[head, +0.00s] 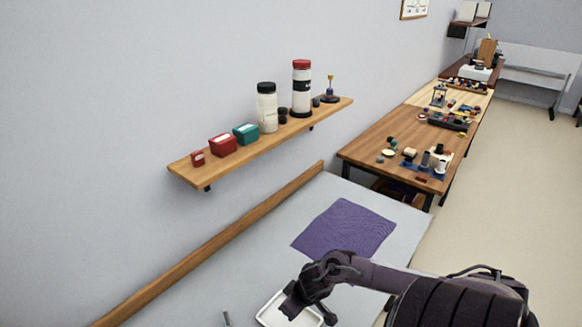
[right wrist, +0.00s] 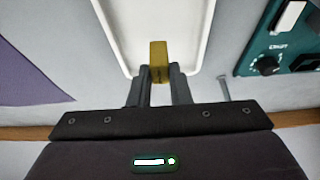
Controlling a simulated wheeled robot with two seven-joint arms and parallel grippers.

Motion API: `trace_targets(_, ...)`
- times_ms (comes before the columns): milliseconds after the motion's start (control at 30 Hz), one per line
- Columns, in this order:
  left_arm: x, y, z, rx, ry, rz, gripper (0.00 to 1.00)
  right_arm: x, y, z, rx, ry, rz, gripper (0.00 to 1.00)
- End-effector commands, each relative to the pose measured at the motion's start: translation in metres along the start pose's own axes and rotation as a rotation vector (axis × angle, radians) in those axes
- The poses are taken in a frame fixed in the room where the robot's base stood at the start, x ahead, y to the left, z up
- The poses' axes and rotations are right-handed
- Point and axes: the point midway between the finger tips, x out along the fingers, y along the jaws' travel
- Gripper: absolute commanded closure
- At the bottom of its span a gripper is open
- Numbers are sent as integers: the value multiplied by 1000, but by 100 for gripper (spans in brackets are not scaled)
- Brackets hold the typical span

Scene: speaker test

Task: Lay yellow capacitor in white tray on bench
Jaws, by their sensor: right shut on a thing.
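The yellow capacitor (right wrist: 158,58) is between the fingers of my right gripper (right wrist: 159,75), which is shut on it. In the right wrist view it shows against the inside of the white tray (right wrist: 203,40); I cannot tell whether it touches the tray floor. In the head view the white tray (head: 268,312) lies on the grey bench (head: 215,290) at the bottom edge. My right gripper (head: 290,308) is over the tray there and hides part of it. The capacitor cannot be made out in the head view. My left gripper is not in view.
A purple mat (head: 345,229) lies on the bench beyond the tray. A green device with a knob (right wrist: 283,45) is beside the tray in the right wrist view. A wall shelf (head: 200,172) holds boxes and bottles. A cluttered wooden table (head: 375,140) stands farther back.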

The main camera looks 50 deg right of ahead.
Motion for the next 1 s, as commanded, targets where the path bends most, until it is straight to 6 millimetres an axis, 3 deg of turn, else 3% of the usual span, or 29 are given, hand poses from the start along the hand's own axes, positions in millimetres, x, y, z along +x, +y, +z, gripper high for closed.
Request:
trace_targets(200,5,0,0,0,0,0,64,30,0,12,2,-1,0,100)
trace_targets(633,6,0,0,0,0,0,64,36,0,15,1,-1,0,100)
trace_targets(667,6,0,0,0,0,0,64,36,0,15,0,-1,0,80)
trace_targets(800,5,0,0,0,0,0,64,35,0,15,0,-1,0,62)
trace_targets(1000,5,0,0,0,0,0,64,35,0,15,0,-1,0,61)
